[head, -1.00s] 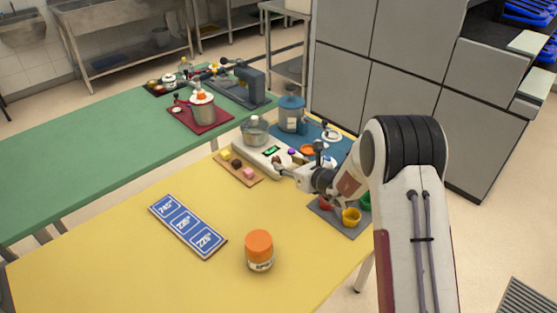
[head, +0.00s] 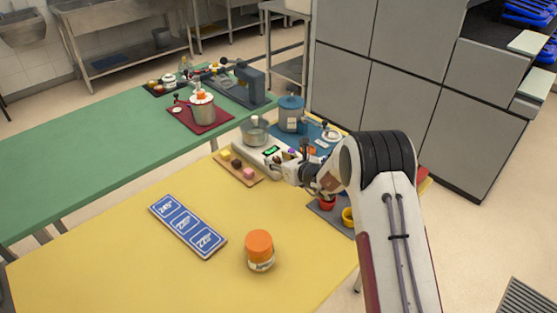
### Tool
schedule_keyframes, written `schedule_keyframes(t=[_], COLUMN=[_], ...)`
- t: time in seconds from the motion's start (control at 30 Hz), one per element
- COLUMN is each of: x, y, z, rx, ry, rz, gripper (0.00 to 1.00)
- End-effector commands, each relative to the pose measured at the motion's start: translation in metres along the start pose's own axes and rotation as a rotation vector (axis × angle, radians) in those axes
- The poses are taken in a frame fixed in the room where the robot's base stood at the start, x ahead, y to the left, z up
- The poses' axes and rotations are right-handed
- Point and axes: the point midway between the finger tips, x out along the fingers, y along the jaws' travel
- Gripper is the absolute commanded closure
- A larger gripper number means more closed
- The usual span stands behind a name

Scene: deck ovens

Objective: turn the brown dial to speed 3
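A white control unit (head: 245,147) with a green-lit display (head: 271,150) stands at the far side of the yellow table. A small brown dial (head: 277,160) sits on it below the display, small and partly hard to make out. A purple knob (head: 291,152) is to its right. My gripper (head: 287,170) is at the front edge of the unit, very close to the brown dial. Whether it touches the dial cannot be told. The fingers are too small to show whether they are open or shut. The dial's speed marks cannot be read.
A wooden board (head: 245,177) with small coloured blocks lies in front. A blue canister (head: 291,113) stands behind. An orange-lidded jar (head: 260,250) and blue sign (head: 187,224) are nearer, with free yellow tabletop around them.

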Motion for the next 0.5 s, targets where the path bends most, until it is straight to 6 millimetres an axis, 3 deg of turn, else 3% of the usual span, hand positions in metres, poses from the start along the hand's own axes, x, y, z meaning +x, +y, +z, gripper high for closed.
schedule_keyframes(t=[0.2,0.33,0.5], x=[0.0000,0.0000,-0.0001], y=[0.0000,-0.0001,-0.0001], z=[-0.0001,-0.0002,-0.0002], rx=[0.000,0.000,0.000], ry=[0.000,0.000,0.000], rz=[0.000,0.000,0.000], gripper=[0.61,0.95,0.98])
